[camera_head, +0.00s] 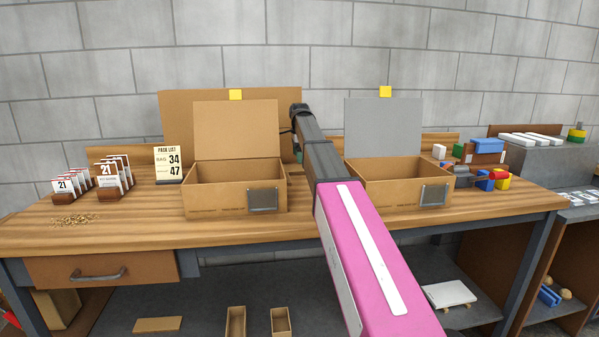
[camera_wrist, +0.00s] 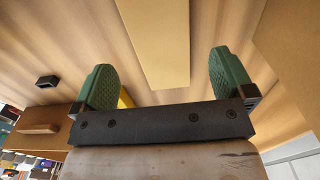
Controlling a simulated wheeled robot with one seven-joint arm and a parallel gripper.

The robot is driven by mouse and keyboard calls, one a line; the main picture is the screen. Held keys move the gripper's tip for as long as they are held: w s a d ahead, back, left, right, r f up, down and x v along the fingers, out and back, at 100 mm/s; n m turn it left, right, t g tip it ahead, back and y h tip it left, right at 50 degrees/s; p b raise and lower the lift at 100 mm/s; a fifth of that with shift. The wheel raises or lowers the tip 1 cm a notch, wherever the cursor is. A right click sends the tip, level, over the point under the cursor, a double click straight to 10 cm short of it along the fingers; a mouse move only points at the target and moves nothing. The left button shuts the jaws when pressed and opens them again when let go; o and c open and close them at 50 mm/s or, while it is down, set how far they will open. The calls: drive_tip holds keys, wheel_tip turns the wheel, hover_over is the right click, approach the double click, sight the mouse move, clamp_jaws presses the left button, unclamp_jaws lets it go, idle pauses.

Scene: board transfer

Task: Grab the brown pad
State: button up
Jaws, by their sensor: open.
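In the wrist view a long tan-brown flat piece (camera_wrist: 155,40) lies over a wood-grained surface, its near end between my fingers. It may be the brown pad; I cannot tell for sure. My gripper (camera_wrist: 161,66) is open, with one green ridged finger on each side of that piece and a gap on both sides. In the head view my gripper (camera_head: 298,152) is mostly hidden behind my arm, between the two open boxes. A flat brown piece (camera_head: 158,324) also lies on the lower shelf.
An open cardboard box (camera_head: 215,200) stands left of my arm and another (camera_head: 390,190) right of it, lids up. A brown board (camera_head: 175,110) stands behind. Card stands (camera_head: 110,180) and a pack list (camera_head: 167,165) are at left, coloured blocks (camera_head: 487,180) at right.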

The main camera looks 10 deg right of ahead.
sight(298, 168)
drive_tip(key=shift+a+f, duration=0.15)
drive_tip(key=shift+f, duration=1.2)
drive_tip(key=shift+a+f, duration=0.1)
drive_tip(key=shift+f, duration=1.2)
drive_tip(key=c, duration=0.9)
